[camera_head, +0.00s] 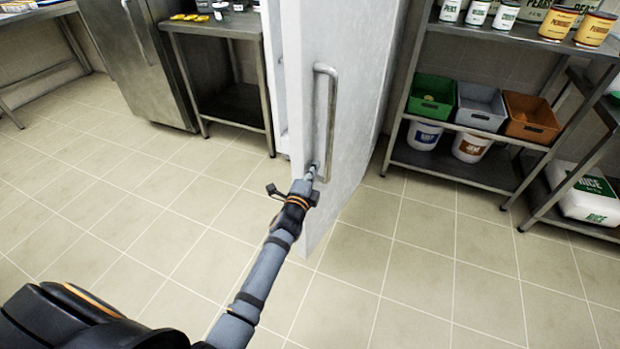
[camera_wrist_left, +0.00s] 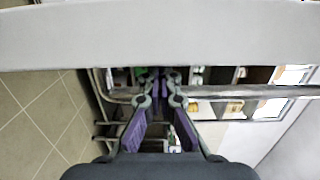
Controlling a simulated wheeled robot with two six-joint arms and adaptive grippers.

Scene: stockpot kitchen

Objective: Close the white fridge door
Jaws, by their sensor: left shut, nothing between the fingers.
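The white fridge door (camera_head: 345,75) stands open and juts out toward me. Its long vertical metal handle (camera_head: 328,115) is on the face turned to me. My left gripper (camera_head: 312,170) is at the lower end of the handle, close to the door face. In the left wrist view, the gripper (camera_wrist_left: 160,78) has its fingertips together, with the handle bar (camera_wrist_left: 235,92) running across the picture at the fingers. The white door (camera_wrist_left: 160,35) fills the top of that view. I cannot tell whether the fingers touch the handle. The right gripper is not in view.
A white cabinet edge (camera_head: 272,70) shows left of the door. A metal table (camera_head: 222,27) and a steel fridge (camera_head: 140,60) stand further left. A shelf rack (camera_head: 445,165) with bins and cans stands to the right. The tiled floor (camera_head: 130,200) is clear.

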